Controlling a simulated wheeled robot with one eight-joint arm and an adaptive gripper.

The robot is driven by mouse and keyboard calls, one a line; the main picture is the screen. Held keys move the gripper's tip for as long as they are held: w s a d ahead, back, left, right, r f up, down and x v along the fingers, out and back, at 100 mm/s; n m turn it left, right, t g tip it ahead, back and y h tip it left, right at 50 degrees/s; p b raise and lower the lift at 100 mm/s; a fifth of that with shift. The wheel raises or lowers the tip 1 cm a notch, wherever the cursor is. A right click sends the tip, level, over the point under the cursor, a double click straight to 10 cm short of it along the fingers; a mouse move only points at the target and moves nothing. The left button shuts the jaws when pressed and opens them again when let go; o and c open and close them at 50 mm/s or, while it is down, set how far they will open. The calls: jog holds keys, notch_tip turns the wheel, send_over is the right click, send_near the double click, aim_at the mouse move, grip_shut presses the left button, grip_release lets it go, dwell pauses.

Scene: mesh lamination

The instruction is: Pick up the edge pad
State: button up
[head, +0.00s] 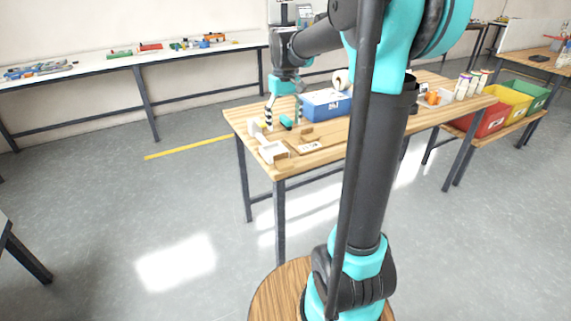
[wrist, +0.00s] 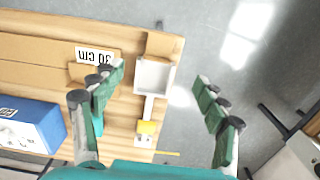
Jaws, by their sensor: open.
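I cannot tell for sure which thing is the edge pad. One candidate is a small tan block (wrist: 160,45) at the end of a white tray (wrist: 154,76) near the table edge. Another is a small yellow piece (wrist: 148,127) on a white strip below the tray. The white tray also shows in the head view (head: 268,151). My gripper (head: 283,117) is over the table's left end.
A blue box (wrist: 30,125) stands at the left in the wrist view and behind the tray in the head view (head: 325,104). Red (head: 487,121), yellow (head: 508,100) and green bins (head: 533,93) are at right.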

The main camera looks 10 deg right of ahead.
aim_at(284, 163)
notch_tip(284, 163, down, 16)
jog(key=shift+w+r, duration=0.1)
jog(key=shift+w, duration=0.05)
dwell(0.5)
jog(key=shift+c, duration=0.3)
jog(key=c, duration=1.1)
jog(key=shift+o, duration=0.2)
jog(key=shift+r, duration=0.1)
